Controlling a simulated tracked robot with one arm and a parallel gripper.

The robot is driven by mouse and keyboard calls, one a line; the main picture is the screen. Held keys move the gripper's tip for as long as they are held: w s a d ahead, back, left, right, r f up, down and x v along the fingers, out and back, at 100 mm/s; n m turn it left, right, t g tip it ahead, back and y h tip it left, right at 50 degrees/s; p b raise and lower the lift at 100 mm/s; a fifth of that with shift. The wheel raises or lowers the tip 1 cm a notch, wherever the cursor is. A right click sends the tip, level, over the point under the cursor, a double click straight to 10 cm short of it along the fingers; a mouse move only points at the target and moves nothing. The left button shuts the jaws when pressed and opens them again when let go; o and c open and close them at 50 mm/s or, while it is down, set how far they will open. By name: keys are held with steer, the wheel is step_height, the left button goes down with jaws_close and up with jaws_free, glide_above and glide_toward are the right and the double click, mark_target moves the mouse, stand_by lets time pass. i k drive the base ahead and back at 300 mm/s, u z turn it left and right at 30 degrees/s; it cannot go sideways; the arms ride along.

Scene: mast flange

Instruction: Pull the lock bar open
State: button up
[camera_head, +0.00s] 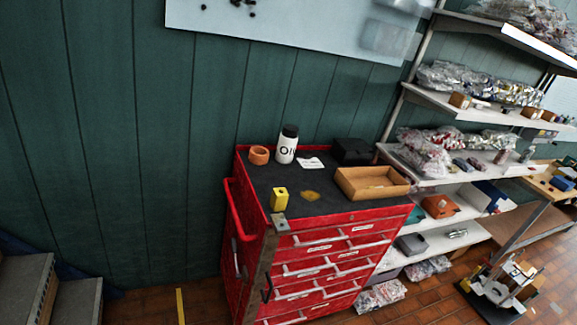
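The red tool cabinet (330,221) stands against the green wall. A long grey-brown bar (261,270), which looks like the lock bar, runs down its front left edge beside the drawers. It has a small dark handle (267,288) low on it and a light metal piece (281,223) at its top. The bar lies along the cabinet edge, and its lower end is near the bottom of the picture. My gripper is not in view.
On the cabinet top are a yellow block (279,200), a white bottle (287,146), an orange ring (259,155) and a cardboard tray (372,183). A red side handle (236,212) sticks out left. Loaded shelves (430,180) stand right. Steps (25,285) are lower left.

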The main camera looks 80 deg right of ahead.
mark_target(270, 240)
steer(key=k, duration=1.5)
steer(key=z, duration=1.4)
steer(key=i, duration=0.5)
steer(key=u, duration=0.15)
steer(key=k, duration=0.6)
steer(key=z, duration=0.35)
steer(key=i, duration=1.1)
steer(key=u, duration=0.45)
